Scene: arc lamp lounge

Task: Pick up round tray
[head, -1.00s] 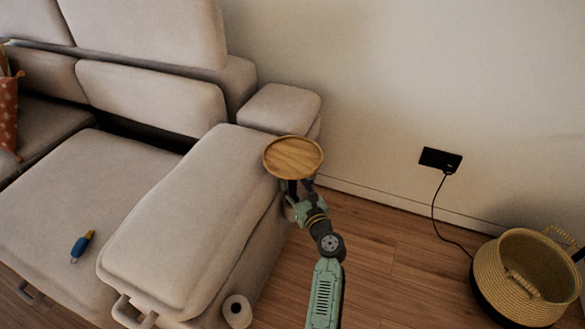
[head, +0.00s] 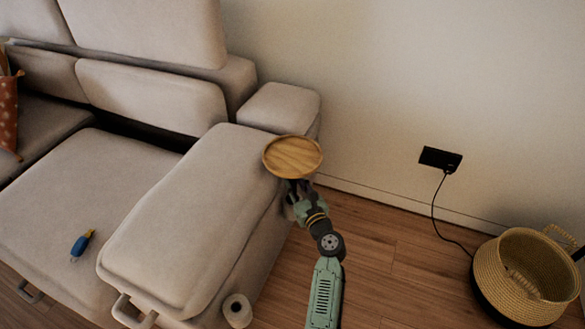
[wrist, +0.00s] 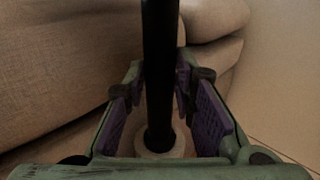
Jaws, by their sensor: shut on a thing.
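The round tray (head: 292,157) is a shallow light-wood disc with a raised rim, beside the sofa's right end in the head view. My gripper (head: 297,188) is right below it and partly hides what is under it. In the wrist view, my gripper (wrist: 160,95) is shut on a black post (wrist: 160,50) between its purple pads. The post appears to be the tray's stem, though the join is out of view. A pale round piece (wrist: 160,146) shows at the post's lower end. The tray's disc is not in the wrist view.
The beige sofa (head: 190,220) lies close on the left, with a blue and yellow item (head: 82,243) on its seat. A woven basket (head: 525,275) and a corded black wall box (head: 440,159) are at right. Wooden floor (head: 375,240) between is clear.

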